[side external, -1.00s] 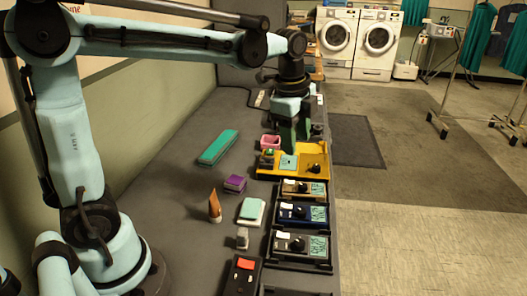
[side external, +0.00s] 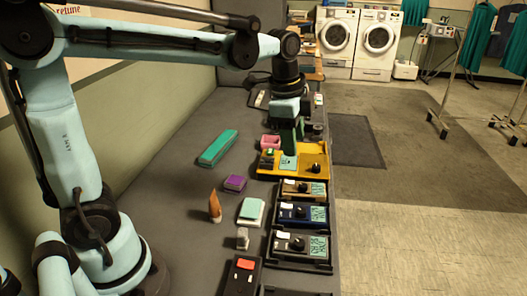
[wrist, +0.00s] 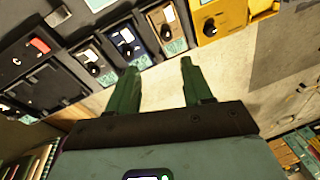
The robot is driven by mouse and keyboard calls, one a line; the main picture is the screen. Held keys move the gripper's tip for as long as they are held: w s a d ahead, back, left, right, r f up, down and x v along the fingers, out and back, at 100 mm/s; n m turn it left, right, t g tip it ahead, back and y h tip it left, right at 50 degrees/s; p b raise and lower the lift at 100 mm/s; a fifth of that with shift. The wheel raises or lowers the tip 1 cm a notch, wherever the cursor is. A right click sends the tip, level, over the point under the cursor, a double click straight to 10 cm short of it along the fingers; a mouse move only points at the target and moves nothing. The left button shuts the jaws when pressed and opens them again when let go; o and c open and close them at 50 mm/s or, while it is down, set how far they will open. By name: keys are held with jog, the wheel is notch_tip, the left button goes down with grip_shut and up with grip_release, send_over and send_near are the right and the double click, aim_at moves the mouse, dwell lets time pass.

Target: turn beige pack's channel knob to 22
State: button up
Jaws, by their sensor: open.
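The beige pack (side external: 289,188) sits in a dark holder in the row, just nearer the camera than the yellow unit. Its dark channel knob (side external: 303,187) is beside a small teal display (side external: 318,189) too small to read. In the wrist view the beige pack (wrist: 155,17) is at the top centre, its knob (wrist: 166,34) facing the camera. My gripper (side external: 288,150) is over the yellow unit, beyond the beige pack, with green fingers pointing down. In the wrist view my gripper (wrist: 159,68) has its fingers apart, with nothing between them.
The yellow unit (side external: 265,171) has its own knob. A blue pack (side external: 285,213) and a grey pack (side external: 282,244) stand nearer the camera. A purple block (side external: 235,183), a teal-topped block (side external: 251,209) and an orange-brown cone (side external: 214,205) lie left of the row. Open floor is at right.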

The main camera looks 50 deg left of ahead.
aim_at(303, 185)
jog(key=w+f, duration=0.1)
jog(key=f, duration=0.3)
jog(key=w+f+n+g, duration=0.1)
jog(key=w+f, duration=0.1)
jog(key=f, duration=0.3)
jog(key=w+f+g, duration=0.1)
jog(key=f, duration=0.4)
jog(key=shift+w+n, duration=0.3)
jog(key=shift+w, duration=0.05)
jog(key=shift+c, duration=0.4)
